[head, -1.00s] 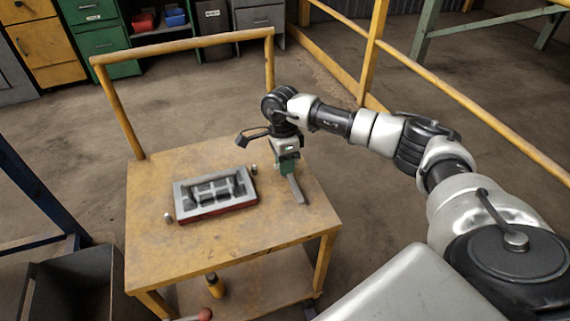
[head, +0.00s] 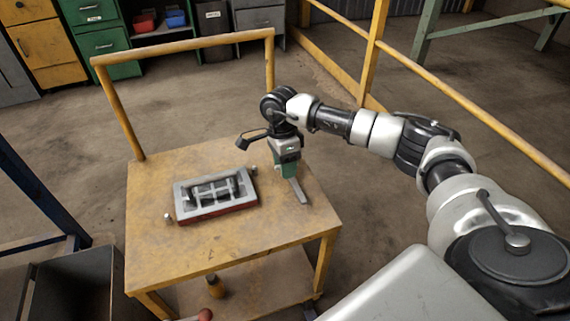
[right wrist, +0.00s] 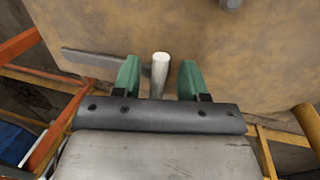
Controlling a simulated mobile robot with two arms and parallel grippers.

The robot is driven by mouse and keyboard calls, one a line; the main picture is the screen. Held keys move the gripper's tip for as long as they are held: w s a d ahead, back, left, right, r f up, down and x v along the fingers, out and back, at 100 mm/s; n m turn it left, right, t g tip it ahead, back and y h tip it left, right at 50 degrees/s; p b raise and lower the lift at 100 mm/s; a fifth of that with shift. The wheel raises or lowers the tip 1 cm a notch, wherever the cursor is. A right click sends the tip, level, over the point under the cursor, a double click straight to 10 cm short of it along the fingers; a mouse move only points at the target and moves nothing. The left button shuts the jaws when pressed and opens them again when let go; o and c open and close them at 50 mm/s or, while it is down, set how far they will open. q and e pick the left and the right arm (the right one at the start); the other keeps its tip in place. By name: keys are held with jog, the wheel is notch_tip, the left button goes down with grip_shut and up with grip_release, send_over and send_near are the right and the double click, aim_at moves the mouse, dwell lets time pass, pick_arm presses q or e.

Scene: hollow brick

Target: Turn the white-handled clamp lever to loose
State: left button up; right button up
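In the right wrist view a white handle (right wrist: 160,72) stands between the two green fingers of my right gripper (right wrist: 160,78). The gripper is open, with a gap on each side of the handle. A flat grey bar (right wrist: 95,59) runs left from beside the handle; whether they are joined cannot be told. In the head view my right gripper (head: 286,172) points down over the right part of the yellow table, hiding the handle, and the grey bar (head: 300,192) shows beside it. The grey mould with a red base (head: 215,213) lies left of the gripper. My left gripper is out of view.
The yellow table (head: 235,250) has a raised rail (head: 185,45) at its back. Small grey knobs stand by the mould's ends (head: 168,217). The table's front left is clear. A dark bin (head: 70,285) stands on the floor at left.

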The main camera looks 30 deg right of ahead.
jog(key=r, duration=0.2)
jog(key=shift+w+d+r+p, duration=0.1)
jog(key=shift+w+r+p, duration=0.2)
jog(key=shift+r, duration=0.05)
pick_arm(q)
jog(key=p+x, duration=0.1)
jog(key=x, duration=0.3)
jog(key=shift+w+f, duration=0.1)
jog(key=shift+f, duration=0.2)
pick_arm(e)
notch_tip(320, 180, up, 8)
jog(key=w, duration=0.1)
jog(key=shift+w+d, duration=0.15)
jog(key=shift+w, duration=0.1)
jog(key=shift+f, duration=0.1)
